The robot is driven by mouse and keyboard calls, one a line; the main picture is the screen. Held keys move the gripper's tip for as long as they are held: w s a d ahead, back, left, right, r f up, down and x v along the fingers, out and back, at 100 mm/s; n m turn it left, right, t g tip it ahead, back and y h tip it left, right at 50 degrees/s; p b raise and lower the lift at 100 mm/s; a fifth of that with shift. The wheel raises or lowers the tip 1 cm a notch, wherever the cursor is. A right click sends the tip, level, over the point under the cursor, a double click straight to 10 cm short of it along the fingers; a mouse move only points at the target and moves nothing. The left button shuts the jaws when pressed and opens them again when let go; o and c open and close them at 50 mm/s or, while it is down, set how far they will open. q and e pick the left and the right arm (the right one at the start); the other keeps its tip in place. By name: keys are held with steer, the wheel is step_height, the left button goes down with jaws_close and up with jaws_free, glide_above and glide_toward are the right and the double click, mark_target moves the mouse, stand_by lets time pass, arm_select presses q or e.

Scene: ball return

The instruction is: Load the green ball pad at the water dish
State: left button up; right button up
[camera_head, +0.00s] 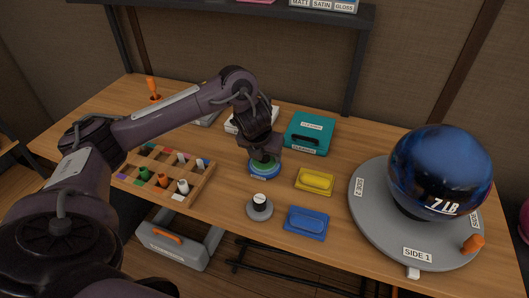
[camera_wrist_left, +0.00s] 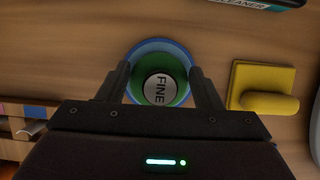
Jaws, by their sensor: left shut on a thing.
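The green ball pad (camera_wrist_left: 180,92) is a round green disc with a grey cap marked FINE. It is over the blue round water dish (camera_wrist_left: 150,46), whose blue rim shows around it. In the head view the dish (camera_head: 264,175) stands on the table left of the yellow block, with the green pad (camera_head: 262,162) at it. My left gripper (camera_head: 265,148) points down here, its fingers (camera_wrist_left: 161,88) on both sides of the pad, shut on it. I cannot tell if the pad touches the dish's bottom. My right gripper is not in view.
A yellow block (camera_head: 316,180), a blue block (camera_head: 306,221) and a grey round pad with a white knob (camera_head: 260,208) are close by. A teal case (camera_head: 309,134) is behind. A wooden rack (camera_head: 200,184) is left. A glossy blue ball (camera_head: 438,165) sits on a grey turntable (camera_head: 375,225) at right.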

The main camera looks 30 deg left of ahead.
arm_select(q)
steer(key=shift+s+f, duration=0.1)
step_height(320, 180, up, 3)
steer(key=p, duration=0.2)
steer(key=shift+f+p, duration=0.1)
steer(key=shift+p, duration=0.25)
step_height(320, 180, up, 4)
steer(key=p, duration=0.4)
steer(key=shift+r, duration=0.2)
steer(key=shift+f, duration=0.1)
steer(key=shift+d, duration=0.1)
